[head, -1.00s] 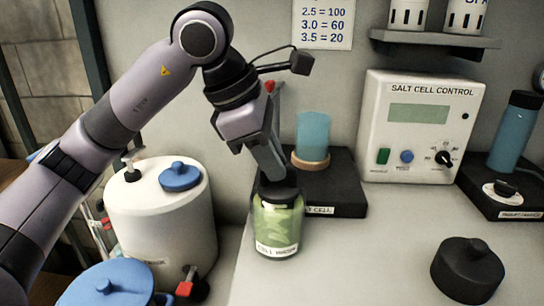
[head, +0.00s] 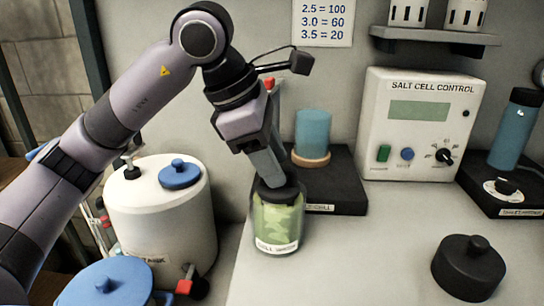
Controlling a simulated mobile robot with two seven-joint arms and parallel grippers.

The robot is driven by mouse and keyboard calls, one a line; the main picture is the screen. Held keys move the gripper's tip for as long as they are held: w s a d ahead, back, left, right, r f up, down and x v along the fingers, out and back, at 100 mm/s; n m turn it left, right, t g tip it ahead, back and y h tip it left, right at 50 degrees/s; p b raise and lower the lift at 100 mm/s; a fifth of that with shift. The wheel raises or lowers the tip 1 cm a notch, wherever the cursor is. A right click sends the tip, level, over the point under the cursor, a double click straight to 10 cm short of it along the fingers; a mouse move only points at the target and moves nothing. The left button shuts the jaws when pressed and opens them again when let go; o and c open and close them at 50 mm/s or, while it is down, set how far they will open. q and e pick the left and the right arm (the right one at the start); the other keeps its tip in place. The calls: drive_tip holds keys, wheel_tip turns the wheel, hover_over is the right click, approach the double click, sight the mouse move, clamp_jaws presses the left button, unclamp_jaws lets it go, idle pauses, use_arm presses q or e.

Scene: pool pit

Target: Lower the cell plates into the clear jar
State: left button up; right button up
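The clear jar (head: 277,222) stands upright on the grey counter with a white label on its front. Greenish contents show through its glass. My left gripper (head: 272,178) points down at the jar's mouth, and a dark cap-like piece (head: 277,192) sits at the mouth right under it. Whether the fingers grip this piece is hard to see from here. The cell plates cannot be told apart inside the jar. My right gripper is not in view.
A black lid (head: 468,268) lies at the front right. A white tank (head: 160,220) stands left. The middle counter is clear.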

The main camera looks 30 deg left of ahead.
use_arm(q)
drive_tip(key=v, duration=0.7)
drive_tip(key=shift+p, duration=0.35)
drive_tip(key=shift+r, duration=0.1)
